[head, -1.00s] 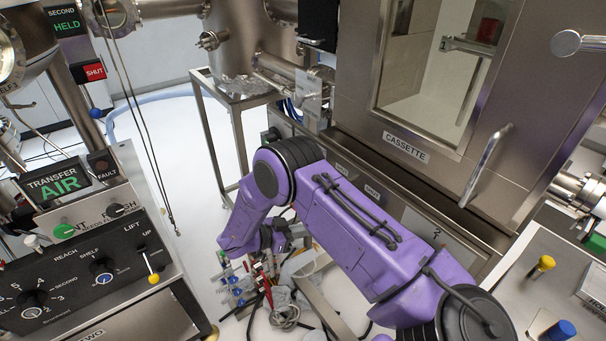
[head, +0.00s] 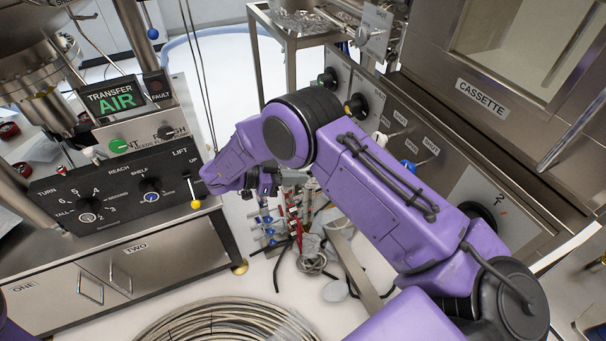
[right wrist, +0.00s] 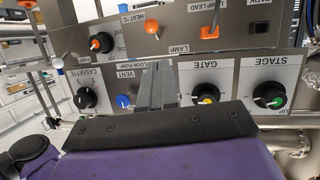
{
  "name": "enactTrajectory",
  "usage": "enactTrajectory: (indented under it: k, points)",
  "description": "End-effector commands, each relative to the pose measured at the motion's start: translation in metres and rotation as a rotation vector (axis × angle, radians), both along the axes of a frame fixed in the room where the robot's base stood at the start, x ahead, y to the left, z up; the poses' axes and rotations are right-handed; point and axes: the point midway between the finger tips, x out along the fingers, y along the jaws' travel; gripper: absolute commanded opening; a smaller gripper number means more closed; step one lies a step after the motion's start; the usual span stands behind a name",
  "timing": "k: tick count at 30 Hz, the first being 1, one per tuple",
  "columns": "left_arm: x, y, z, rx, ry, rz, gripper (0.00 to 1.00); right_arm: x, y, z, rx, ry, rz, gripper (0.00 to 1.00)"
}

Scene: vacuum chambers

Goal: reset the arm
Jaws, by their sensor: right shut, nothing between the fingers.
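My right arm, purple, reaches across the head view from the lower right and bends down at its elbow. My right gripper (head: 266,184) is small and partly hidden there, above the floor beside the control console. In the right wrist view its two grey fingers (right wrist: 156,86) are together with nothing between them. They stand in front of a knob panel whose labels appear upside down, between the blue vent knob (right wrist: 123,101) and the gate knob (right wrist: 205,101). I cannot tell whether they touch the panel. My left gripper is not in view.
The control console (head: 120,190) with its lift lever (head: 194,196) stands at left. The cassette chamber (head: 482,96) and its knob panel are at right. A cluttered stand with cables (head: 312,262) and a coiled hose (head: 215,318) lie below. White floor shows between.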

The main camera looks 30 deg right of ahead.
Motion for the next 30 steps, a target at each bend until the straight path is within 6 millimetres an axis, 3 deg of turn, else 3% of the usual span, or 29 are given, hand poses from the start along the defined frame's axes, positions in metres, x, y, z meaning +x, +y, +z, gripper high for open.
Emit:
enactTrajectory:
  k: [10,14,18,21,23,26,27,30]
  points:
    - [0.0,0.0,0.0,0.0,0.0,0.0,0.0,0.0,-0.001,0.0,-0.001,-0.002,-0.002,0.0]
    - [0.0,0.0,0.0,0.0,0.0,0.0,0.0,0.008,-0.003,-0.001,-0.026,-0.096,0.013,0.0]
    - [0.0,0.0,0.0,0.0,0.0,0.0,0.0,0.035,-0.027,-0.015,-0.132,-0.276,0.321,0.0]
    - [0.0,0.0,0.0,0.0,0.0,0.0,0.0,0.037,-0.04,-0.052,-0.1,-0.306,0.655,0.0]
    - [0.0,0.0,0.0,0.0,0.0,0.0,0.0,0.021,-0.04,-0.084,-0.007,-0.275,0.838,0.0]
    - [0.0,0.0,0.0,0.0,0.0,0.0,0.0,-0.033,-0.032,-0.141,0.232,-0.162,1.053,0.0]
    - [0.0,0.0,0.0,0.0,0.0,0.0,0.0,-0.062,-0.029,-0.16,0.337,-0.105,1.104,0.0]
    - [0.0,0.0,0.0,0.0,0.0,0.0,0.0,-0.142,-0.02,-0.192,0.581,0.048,1.171,0.0]
